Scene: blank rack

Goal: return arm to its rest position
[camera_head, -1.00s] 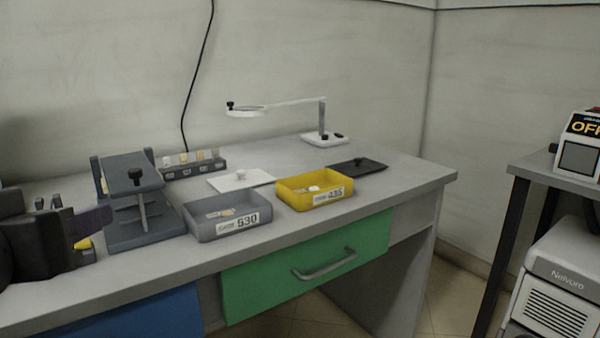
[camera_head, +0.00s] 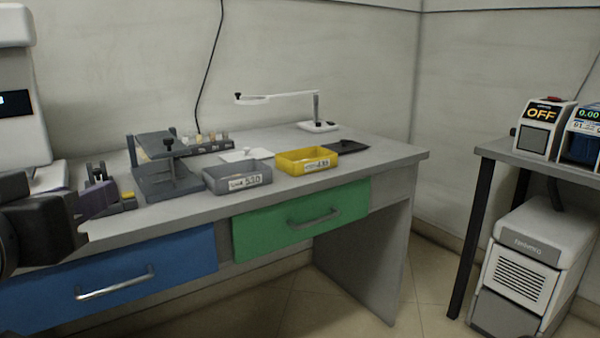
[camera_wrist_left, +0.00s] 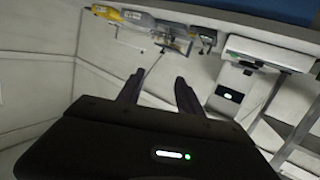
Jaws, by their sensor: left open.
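My left gripper (camera_head: 97,201) is at the left edge of the head view, in front of the bench's left part. In the left wrist view its two dark fingers (camera_wrist_left: 158,92) stand apart with nothing between them. The gripper is open and empty. My right gripper is in neither view.
Blue (camera_head: 190,262) and green (camera_head: 345,205) drawers are shut. A side table (camera_head: 510,153) stands right. Floor between is clear.

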